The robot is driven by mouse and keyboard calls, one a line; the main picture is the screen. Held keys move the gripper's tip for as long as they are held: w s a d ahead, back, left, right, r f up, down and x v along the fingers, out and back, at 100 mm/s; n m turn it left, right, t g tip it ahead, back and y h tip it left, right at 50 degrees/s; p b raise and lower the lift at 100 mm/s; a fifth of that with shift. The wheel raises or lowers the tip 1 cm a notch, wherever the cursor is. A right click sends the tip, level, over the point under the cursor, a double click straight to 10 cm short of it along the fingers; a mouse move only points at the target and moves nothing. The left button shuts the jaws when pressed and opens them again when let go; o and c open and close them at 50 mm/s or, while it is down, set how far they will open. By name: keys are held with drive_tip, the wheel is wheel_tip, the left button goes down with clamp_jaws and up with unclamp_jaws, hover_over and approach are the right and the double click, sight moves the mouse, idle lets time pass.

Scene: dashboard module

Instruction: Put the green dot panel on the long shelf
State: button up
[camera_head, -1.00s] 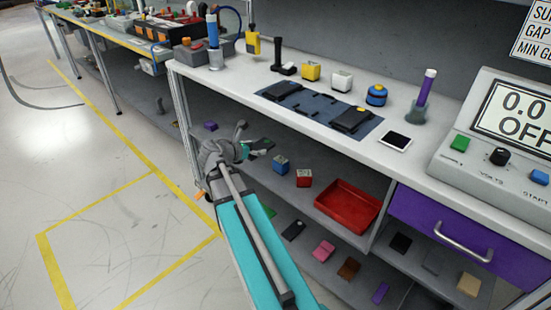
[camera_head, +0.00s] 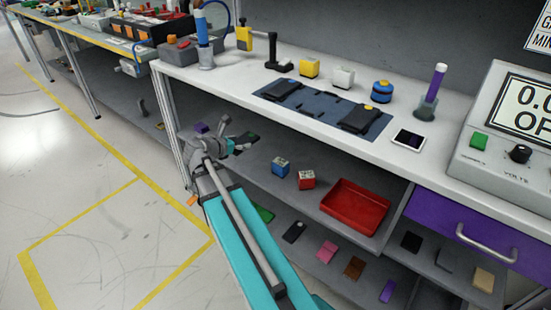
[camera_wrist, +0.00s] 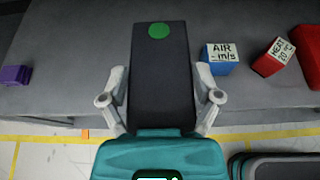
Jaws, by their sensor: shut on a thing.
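The green dot panel (camera_wrist: 160,85) is a dark flat plate with a green dot (camera_wrist: 158,31) near its far end in the wrist view. My gripper (camera_wrist: 161,98) is shut on it, with a finger on each long side. In the head view my gripper (camera_head: 224,143) and the panel (camera_head: 246,137) are at the front of the bench's left part, by the opening over the upper shelf (camera_head: 258,172). In the wrist view the grey shelf surface (camera_wrist: 70,75) lies behind the panel; whether they touch is unclear.
A blue box (camera_head: 280,167), a red box (camera_head: 306,179) and a red tray (camera_head: 355,207) stand on the shelf to the right. A purple block (camera_wrist: 15,75) is at left. A lower shelf holds several small flat pieces. The white benchtop (camera_head: 225,78) overhangs the shelf.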

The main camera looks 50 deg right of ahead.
drive_tip(key=w+d+f+b, duration=0.2)
drive_tip(key=w, duration=0.1)
drive_tip(key=w+d+f+b, duration=0.5)
drive_tip(key=w+f+b, duration=0.1)
drive_tip(key=shift+w+d, duration=0.15)
drive_tip(key=shift+w, duration=0.2)
drive_tip(key=shift+w+d+f+b, duration=0.35)
drive_tip(key=shift+w+f+b, duration=0.05)
drive_tip(key=shift+f+b, duration=0.15)
drive_tip(key=shift+w+d+f+b, duration=0.3)
drive_tip(key=shift+w+f+b, duration=0.1)
drive_tip(key=shift+f+b, duration=0.3)
drive_tip(key=shift+s+f+b, duration=0.1)
drive_tip(key=shift+f+b, duration=1.15)
drive_tip(key=shift+f, duration=0.05)
drive_tip(key=shift+f, duration=0.15)
